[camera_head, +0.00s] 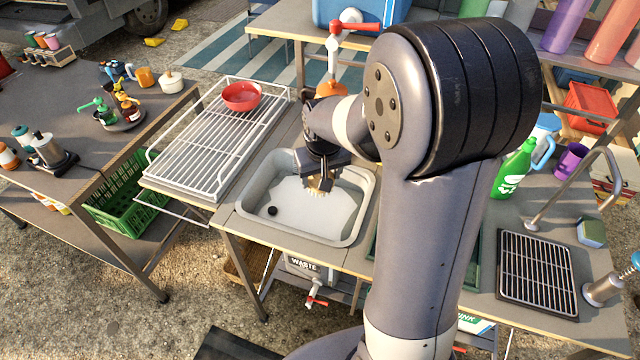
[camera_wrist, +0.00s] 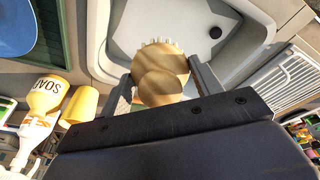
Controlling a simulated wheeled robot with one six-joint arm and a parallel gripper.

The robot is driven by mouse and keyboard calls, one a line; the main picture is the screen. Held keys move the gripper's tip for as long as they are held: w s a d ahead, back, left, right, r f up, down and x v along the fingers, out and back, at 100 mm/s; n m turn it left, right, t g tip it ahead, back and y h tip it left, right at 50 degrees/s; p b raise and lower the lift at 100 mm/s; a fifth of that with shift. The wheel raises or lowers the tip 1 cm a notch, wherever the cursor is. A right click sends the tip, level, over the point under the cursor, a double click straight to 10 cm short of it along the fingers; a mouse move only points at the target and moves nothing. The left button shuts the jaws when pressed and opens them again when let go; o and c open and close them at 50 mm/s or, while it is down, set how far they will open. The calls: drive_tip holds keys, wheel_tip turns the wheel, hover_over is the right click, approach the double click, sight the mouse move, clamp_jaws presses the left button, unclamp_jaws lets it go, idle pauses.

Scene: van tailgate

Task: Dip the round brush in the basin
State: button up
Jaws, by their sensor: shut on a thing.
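The round brush (camera_head: 319,191) is held over the back part of the basin, bristles toward it. In the wrist view, the brush (camera_wrist: 162,75) is tan with a round body and a row of pale bristles along its far edge. My gripper (camera_head: 322,182) is shut on it, with one finger on each side in the wrist view (camera_wrist: 161,86). The basin (camera_head: 335,222) is a pale rounded-rectangular sink with a dark drain plug; it also shows in the wrist view (camera_wrist: 125,35). I cannot tell whether the bristles touch anything in the basin.
A white wire rack (camera_head: 195,155) with a red bowl (camera_head: 241,96) stands left of the basin. A green bottle (camera_head: 515,168) and a black grate (camera_head: 537,272) are to the right. A soap bottle (camera_wrist: 42,105) and yellow cup (camera_wrist: 80,104) lie near my gripper's left in the wrist view.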

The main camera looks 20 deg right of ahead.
drive_tip(key=shift+s+f+b+x, duration=0.15)
drive_tip(key=shift+s+b+x, duration=0.45)
drive_tip(key=shift+b+x, duration=1.65)
drive_tip(key=shift+s+f+b+x, duration=0.15)
drive_tip(key=shift+s+b+x, duration=0.45)
drive_tip(key=shift+b+x, duration=1.6)
drive_tip(key=shift+s+f+b+x, duration=0.15)
drive_tip(key=shift+s+b+x, duration=0.4)
drive_tip(key=shift+b+x, duration=1.65)
drive_tip(key=shift+w+a+f+p, duration=0.1)
drive_tip(key=shift+w+f+p, duration=0.05)
drive_tip(key=shift+f+p, duration=0.5)
drive_tip(key=w+p+v, duration=0.1)
drive_tip(key=p+v, duration=0.2)
drive_tip(key=v, duration=0.1)
drive_tip(key=w+p+v, duration=0.1)
drive_tip(key=p+v, duration=0.2)
drive_tip(key=v, duration=0.1)
drive_tip(key=w+p+v, duration=0.1)
drive_tip(key=p+v, duration=0.3)
drive_tip(key=v, duration=0.1)
drive_tip(key=shift+r, duration=0.4)
